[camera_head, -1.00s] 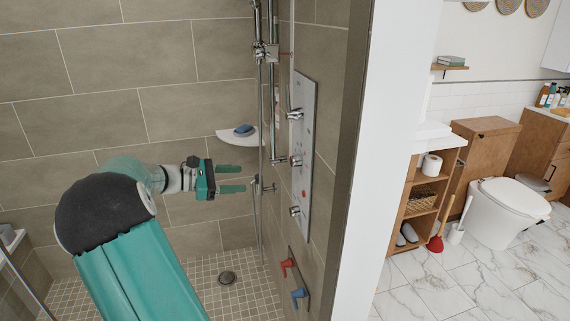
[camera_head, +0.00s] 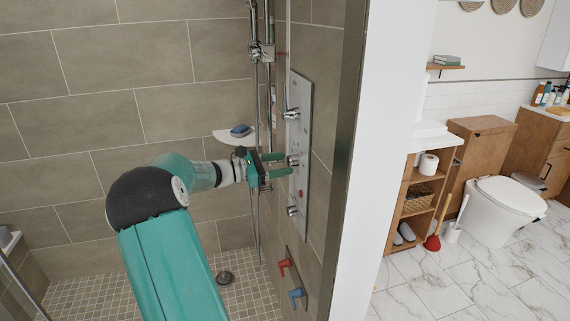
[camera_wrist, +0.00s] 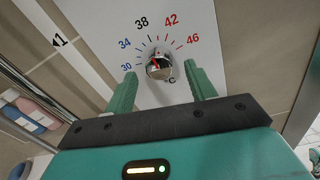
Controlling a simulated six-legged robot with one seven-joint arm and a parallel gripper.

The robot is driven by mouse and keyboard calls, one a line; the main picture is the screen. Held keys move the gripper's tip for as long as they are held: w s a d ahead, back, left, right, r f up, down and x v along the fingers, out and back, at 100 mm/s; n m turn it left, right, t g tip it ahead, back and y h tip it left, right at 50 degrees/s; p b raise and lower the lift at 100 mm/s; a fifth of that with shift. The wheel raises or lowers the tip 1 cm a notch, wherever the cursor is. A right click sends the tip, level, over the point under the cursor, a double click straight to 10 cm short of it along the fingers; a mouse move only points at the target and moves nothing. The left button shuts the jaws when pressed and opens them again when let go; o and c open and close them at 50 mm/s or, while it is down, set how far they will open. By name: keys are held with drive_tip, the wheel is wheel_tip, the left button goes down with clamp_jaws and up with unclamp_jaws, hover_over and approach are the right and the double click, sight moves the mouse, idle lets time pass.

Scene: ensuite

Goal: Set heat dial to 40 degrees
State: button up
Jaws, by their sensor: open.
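The heat dial (camera_wrist: 159,67) is a small chrome knob on a pale shower panel (camera_head: 304,110). Printed marks 30, 34, 38, 42 and 46 arc around it in the wrist view. A red line shows on the knob, tilted to the upper left; its exact reading is too small to tell. In the head view the dial (camera_head: 293,160) is the middle knob on the panel. My gripper (camera_head: 289,164) is open, its two green fingers pointing at the panel. In the wrist view one finger is on each side of the dial, with visible gaps.
Another chrome control (camera_head: 291,114) sits above and a knob (camera_head: 292,211) below on the panel. A red lever (camera_head: 284,266) and a blue lever (camera_head: 296,294) are lower on the wall. A vertical shower rail (camera_head: 257,90) and a corner shelf (camera_head: 226,137) are close by.

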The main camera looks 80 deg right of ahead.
drive_tip(key=shift+x, duration=0.9)
drive_tip(key=c, duration=1)
drive_tip(key=shift+o, duration=0.2)
drive_tip(key=shift+m, duration=2.1)
drive_tip(key=o, duration=1)
drive_tip(key=shift+c, duration=0.2)
drive_tip(key=v, duration=1.3)
drive_tip(key=shift+w, duration=0.4)
drive_tip(key=shift+a+f, duration=0.15)
